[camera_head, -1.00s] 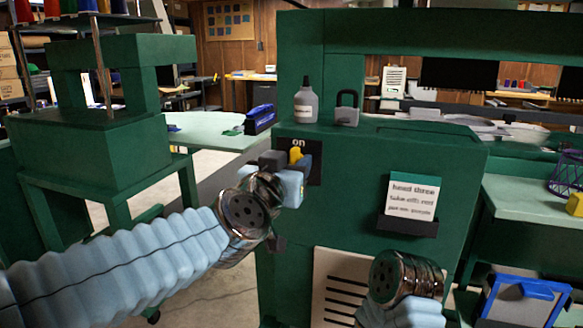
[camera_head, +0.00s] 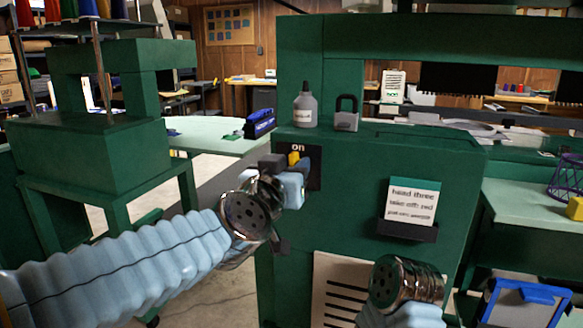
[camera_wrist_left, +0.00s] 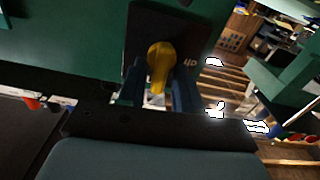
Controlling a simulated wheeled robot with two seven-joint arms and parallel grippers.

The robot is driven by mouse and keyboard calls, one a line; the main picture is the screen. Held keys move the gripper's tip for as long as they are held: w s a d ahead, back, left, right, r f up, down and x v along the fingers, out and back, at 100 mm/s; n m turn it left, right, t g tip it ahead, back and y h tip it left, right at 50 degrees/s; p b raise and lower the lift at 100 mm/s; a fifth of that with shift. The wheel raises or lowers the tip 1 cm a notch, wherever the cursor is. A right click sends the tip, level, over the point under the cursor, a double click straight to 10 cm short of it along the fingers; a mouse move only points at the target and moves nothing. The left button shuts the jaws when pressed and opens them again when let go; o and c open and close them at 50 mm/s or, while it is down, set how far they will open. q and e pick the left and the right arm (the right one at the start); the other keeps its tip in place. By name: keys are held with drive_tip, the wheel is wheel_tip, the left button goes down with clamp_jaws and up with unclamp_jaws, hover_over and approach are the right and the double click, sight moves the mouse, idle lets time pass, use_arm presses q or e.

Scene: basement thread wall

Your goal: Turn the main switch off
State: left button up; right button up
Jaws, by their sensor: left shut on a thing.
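The main switch is a yellow handle (camera_head: 294,158) on a black plate (camera_head: 315,178) marked "on", at the upper left of the green machine's front. My left gripper (camera_head: 299,164) is shut on the yellow handle, with its fingers on both sides of it. In the left wrist view the yellow handle (camera_wrist_left: 160,60) stands between the dark fingers (camera_wrist_left: 162,92), and its lower part is partly hidden. The plate's lettering shows beside it, turned over. Of my right arm only the wrist and sleeve show at the bottom; its fingers are not visible.
A grey bottle (camera_head: 305,106) and a grey padlock (camera_head: 346,114) stand on the machine's ledge above the switch. A card (camera_head: 412,202) sits in a black holder to the right. A blue-framed clipboard (camera_head: 520,305) is at the lower right. Another green machine (camera_head: 95,155) stands at left.

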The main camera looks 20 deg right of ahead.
use_arm(q)
drive_tip(key=shift+w+a+f+n+b, duration=0.15)
drive_tip(key=shift+n+b, duration=0.3)
drive_tip(key=shift+n, duration=2.4)
drive_tip(key=shift+w+a+f+n+b, duration=0.2)
drive_tip(key=shift+n+b, duration=0.3)
drive_tip(key=shift+n, duration=2.4)
drive_tip(key=shift+s+a+f+n+b, duration=0.1)
drive_tip(key=shift+f+n+b, duration=0.25)
drive_tip(key=shift+n, duration=2.5)
drive_tip(key=shift+r, duration=0.1)
drive_tip(key=o, duration=0.7)
